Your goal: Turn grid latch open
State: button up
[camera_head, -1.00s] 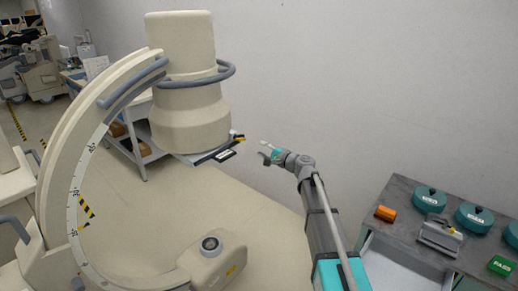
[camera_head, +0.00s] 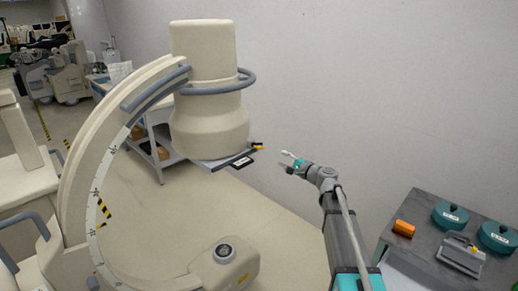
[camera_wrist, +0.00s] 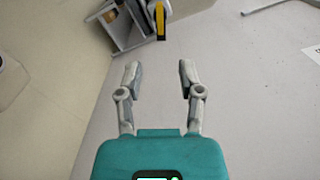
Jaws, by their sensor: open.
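The yellow-orange latch (camera_head: 258,147) sticks out from the right end of the flat grid plate (camera_head: 222,162) under the cream cylindrical head of the C-arm machine (camera_head: 209,95). In the wrist view the yellow and black latch (camera_wrist: 160,22) hangs at the top centre, beyond the fingertips and in line with the gap between them. My gripper (camera_head: 288,159) is to the right of the latch in the head view, apart from it. In the wrist view my gripper (camera_wrist: 160,70) is open and empty, with both fingers clear of everything.
A grey cart (camera_head: 440,250) at lower right carries green round containers (camera_head: 450,215), an orange block (camera_head: 403,228) and a grey device (camera_head: 461,254). The wall (camera_head: 380,80) rises behind my arm. A shelf table (camera_head: 157,140) stands behind the machine.

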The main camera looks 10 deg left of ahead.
aim_at(261, 148)
jog(key=x, duration=1.3)
jog(key=shift+w+a, duration=0.15)
jog(key=shift+a, duration=0.05)
grip_shut()
